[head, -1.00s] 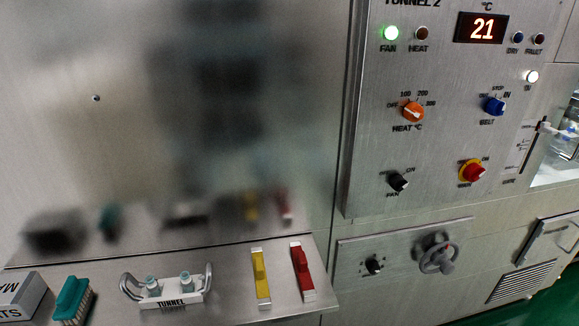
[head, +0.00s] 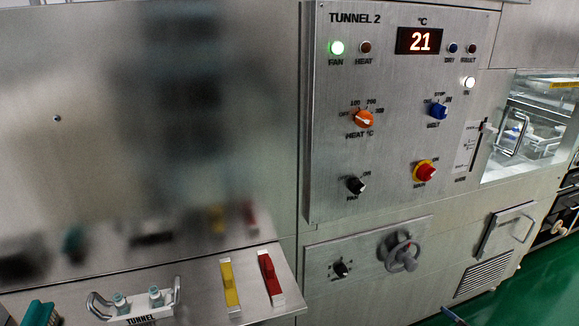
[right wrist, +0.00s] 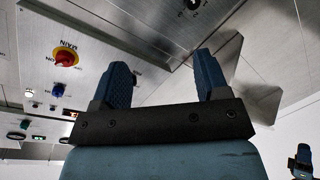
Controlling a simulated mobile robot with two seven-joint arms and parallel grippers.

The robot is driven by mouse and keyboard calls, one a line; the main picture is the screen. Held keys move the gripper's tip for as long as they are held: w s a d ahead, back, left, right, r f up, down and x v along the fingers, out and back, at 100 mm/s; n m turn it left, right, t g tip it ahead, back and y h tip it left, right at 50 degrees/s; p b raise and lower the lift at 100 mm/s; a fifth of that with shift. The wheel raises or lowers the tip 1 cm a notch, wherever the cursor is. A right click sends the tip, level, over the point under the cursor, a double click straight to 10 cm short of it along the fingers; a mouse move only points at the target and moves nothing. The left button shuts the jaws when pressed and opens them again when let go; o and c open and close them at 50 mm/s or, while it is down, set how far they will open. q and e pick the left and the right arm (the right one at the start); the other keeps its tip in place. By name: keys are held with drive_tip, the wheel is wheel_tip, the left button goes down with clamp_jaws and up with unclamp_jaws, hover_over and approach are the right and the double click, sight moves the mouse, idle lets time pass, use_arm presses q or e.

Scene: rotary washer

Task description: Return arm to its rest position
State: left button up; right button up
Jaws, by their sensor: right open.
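My right gripper (right wrist: 162,82) shows in the right wrist view, its two blue fingers apart and nothing between them. It is in front of the steel machine front, and I cannot tell how far off.
A steel shelf (head: 215,312) at lower left holds a tunnel rack (head: 140,309), a yellow-handled piece (head: 230,284), a red-handled piece (head: 269,274) and a teal brush (head: 40,314). A grey handwheel (head: 402,252) sticks out below the panel.

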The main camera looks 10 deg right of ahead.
drive_tip(key=s+a+f+m+g, duration=0.2)
drive_tip(key=s+a+m+g, duration=0.35)
drive_tip(key=s+a, duration=1.2)
drive_tip(key=w+a+m, duration=0.3)
drive_tip(key=a+m, duration=0.1)
drive_tip(key=a, duration=1)
use_arm(q)
wheel_tip(320, 180, up, 13)
drive_tip(key=s+a+p, duration=0.1)
drive_tip(key=p, duration=1.4)
drive_tip(key=shift+a+m, duration=0.15)
drive_tip(key=shift+m, duration=0.15)
use_arm(e)
wheel_tip(320, 180, up, 14)
drive_tip(key=shift+s+d+r+n, duration=0.2)
drive_tip(key=shift+d+r+n, duration=0.05)
drive_tip(key=shift+n, duration=0.1)
use_arm(q)
drive_tip(key=shift+r, duration=0.15)
drive_tip(key=shift+d, duration=0.2)
use_arm(e)
drive_tip(key=shift+d, duration=0.1)
